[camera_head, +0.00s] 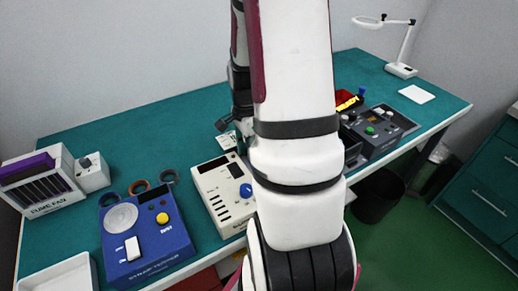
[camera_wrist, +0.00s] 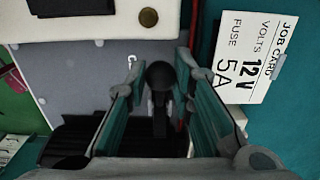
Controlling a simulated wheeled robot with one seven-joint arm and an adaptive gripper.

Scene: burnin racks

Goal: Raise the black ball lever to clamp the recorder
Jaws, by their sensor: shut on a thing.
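In the wrist view the black ball lever (camera_wrist: 160,76) stands between the two teal-padded fingers of my gripper (camera_wrist: 160,68). The gripper is shut on it near the ball, and a dark stem shows below. A grey plate (camera_wrist: 85,75) with partly hidden lettering lies behind the lever. I cannot tell for sure which part is the recorder. In the head view my arm covers the lever and most of the gripper.
A job card (camera_wrist: 255,55) reading 12V, 5A lies right of the gripper. A beige unit (camera_head: 222,190) with a blue knob, a blue tester (camera_head: 150,265) and dark units (camera_head: 375,130) stand on the green bench (camera_head: 130,120). A magnifier lamp (camera_head: 402,68) is at the back right.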

